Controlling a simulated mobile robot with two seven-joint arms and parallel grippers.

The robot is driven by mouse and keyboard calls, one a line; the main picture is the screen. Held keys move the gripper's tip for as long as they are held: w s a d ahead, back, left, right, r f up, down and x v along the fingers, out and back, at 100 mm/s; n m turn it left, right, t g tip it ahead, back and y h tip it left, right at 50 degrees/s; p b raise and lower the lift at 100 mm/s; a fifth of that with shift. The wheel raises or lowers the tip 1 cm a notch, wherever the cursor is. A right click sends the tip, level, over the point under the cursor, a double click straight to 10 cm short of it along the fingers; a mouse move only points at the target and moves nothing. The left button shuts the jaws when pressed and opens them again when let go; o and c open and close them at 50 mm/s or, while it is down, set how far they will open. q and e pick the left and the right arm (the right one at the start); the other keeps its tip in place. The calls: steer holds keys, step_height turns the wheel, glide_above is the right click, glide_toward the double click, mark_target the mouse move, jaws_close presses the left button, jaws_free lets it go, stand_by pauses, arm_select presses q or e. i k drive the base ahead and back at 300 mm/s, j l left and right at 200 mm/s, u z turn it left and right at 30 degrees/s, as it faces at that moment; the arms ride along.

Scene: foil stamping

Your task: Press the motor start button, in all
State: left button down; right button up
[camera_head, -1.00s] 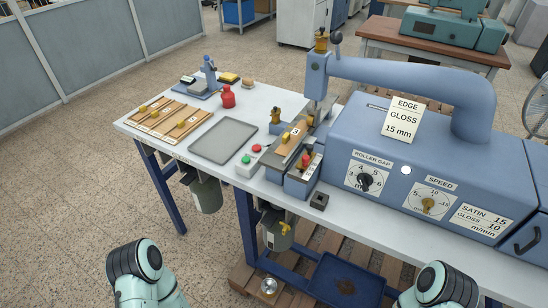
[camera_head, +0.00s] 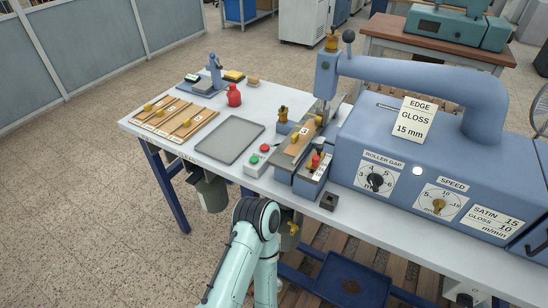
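A small light grey button box (camera_head: 257,168) sits on the front edge of the white bench, left of the blue machine. It carries a green button (camera_head: 254,160) and a red button (camera_head: 265,147); the green one is nearer the front left. I cannot read any label on them. My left arm rises from the bottom middle, its bent joint just in front of and below the box, apart from it. Neither of my grippers shows.
The blue machine (camera_head: 350,140) has roller gap (camera_head: 375,182) and speed (camera_head: 438,206) dials. A grey tray (camera_head: 229,138) lies left of the box. A red bottle (camera_head: 234,96) and wooden strips (camera_head: 180,118) stand farther left. A blue tray (camera_head: 350,282) lies below the bench.

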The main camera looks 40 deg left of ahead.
mark_target(253, 159)
steer(key=k+j, duration=0.25)
steer(key=j, duration=0.15)
steer(key=k+j, duration=0.2)
steer(key=j, duration=0.15)
steer(key=k+j, duration=0.25)
steer(key=j, duration=0.15)
